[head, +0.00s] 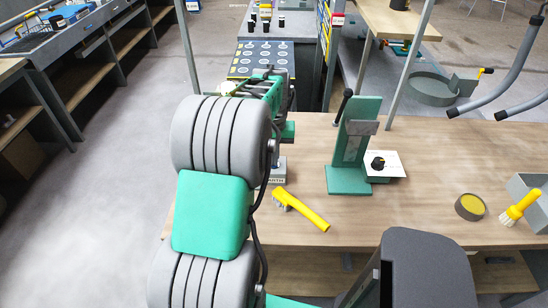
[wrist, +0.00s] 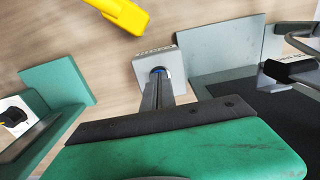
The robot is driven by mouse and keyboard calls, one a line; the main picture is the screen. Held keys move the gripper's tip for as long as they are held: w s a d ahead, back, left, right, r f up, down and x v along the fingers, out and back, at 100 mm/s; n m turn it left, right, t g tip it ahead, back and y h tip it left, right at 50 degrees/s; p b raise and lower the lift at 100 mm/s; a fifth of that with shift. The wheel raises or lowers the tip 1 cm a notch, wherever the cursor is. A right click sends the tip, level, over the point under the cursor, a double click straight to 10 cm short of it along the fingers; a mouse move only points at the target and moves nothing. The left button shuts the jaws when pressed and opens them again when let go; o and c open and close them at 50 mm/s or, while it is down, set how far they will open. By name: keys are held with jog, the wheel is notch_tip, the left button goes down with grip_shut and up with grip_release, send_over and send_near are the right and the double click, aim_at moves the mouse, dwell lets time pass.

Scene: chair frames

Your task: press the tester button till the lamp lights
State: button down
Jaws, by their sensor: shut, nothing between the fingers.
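The tester is a small pale grey box on the wooden bench. In the head view its lower part (head: 278,172) shows beside my arm, with part of a printed label. In the wrist view its top (wrist: 142,66) shows a round fitting with a bit of blue. My gripper (wrist: 157,80) is shut and empty, and its fingertips overlap that round fitting. I cannot tell whether they touch it or hover just above. The fingers hide most of the button. No lit lamp is visible. In the head view my arm hides the fingertips.
A yellow-handled tool (head: 303,210) lies close in front of the tester. A green stand with a black lever (head: 354,145) rises to the right, beside a white card with a black knob (head: 394,163). A round tin (head: 470,206) sits farther right. The middle of the bench is clear.

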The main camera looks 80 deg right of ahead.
dwell(0.3)
jog(key=shift+r+p, duration=1.9)
jog(key=shift+r, duration=0.8)
